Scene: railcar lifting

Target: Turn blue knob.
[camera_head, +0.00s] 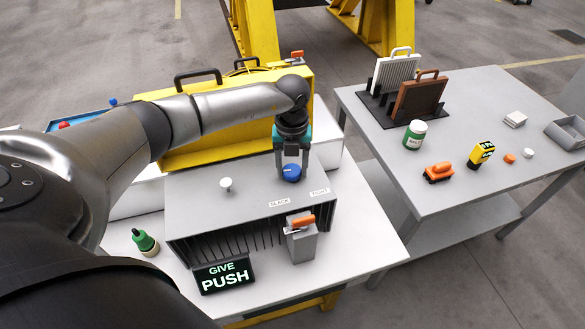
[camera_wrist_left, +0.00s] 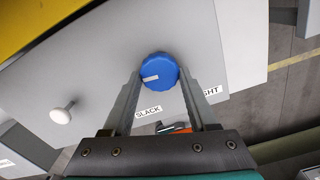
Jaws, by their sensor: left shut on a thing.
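The blue knob (camera_head: 291,172) sits on top of the grey box (camera_head: 215,205), near its right end. In the left wrist view the blue knob (camera_wrist_left: 159,71) carries a white pointer mark toward its left side. Labels SLACK (camera_wrist_left: 148,112) and one ending in GHT (camera_wrist_left: 212,91) lie near it. My left gripper (camera_head: 291,172) reaches down from above and is shut on the knob. Its fingers (camera_wrist_left: 160,80) lie on either side of the knob in the left wrist view. My right gripper is not in view.
A white knob (camera_head: 226,184) stands on the same box. A GIVE PUSH display (camera_head: 224,276), a green bottle (camera_head: 145,242) and a grey post with an orange lever (camera_head: 301,238) are around it. A yellow case (camera_head: 240,125) is behind. A second table (camera_head: 390,165) holds several items.

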